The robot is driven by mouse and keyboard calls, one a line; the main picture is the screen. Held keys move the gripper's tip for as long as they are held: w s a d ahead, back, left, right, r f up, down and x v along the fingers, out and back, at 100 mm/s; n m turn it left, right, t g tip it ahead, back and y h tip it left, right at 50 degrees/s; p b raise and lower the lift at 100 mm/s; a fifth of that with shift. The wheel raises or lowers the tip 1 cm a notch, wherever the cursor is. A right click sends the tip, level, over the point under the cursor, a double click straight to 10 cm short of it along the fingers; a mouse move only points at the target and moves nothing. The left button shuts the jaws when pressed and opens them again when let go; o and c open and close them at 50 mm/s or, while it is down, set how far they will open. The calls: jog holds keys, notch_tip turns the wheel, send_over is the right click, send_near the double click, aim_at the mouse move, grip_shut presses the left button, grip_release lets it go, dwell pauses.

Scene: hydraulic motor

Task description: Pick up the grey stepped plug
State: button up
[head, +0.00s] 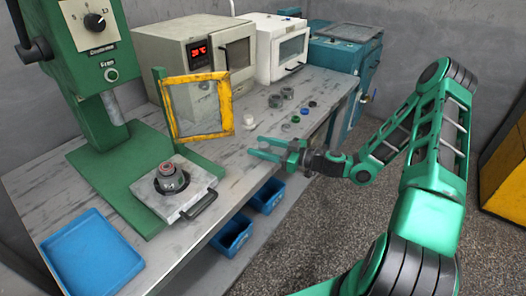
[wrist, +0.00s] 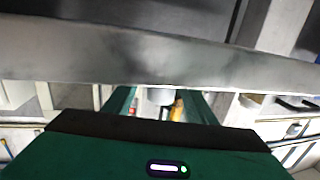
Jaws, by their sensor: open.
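I cannot tell for sure which part is the grey stepped plug. A dark grey stepped part with a reddish top (head: 170,176) sits upright on the metal plate (head: 196,203) under the green press. Small grey parts, such as one grey piece (head: 275,101) and another (head: 287,93), stand farther back on the bench. My gripper (head: 254,147) is open and empty at the bench's front edge, in front of the small parts and pointing left. Its fingers also show in the wrist view (wrist: 161,103), with no plug recognisable between them.
A yellow-framed guard (head: 173,139) stands beside the press. A white part (head: 249,121), a blue ring (head: 304,111) and a green ring (head: 295,119) lie on the bench. A blue tray (head: 92,252) is at front left. Blue bins (head: 232,237) hang below the edge. Ovens line the back.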

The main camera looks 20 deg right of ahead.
jog(key=shift+x, duration=1.55)
grip_shut()
jog(key=shift+r, duration=0.1)
jog(key=shift+r, duration=0.1)
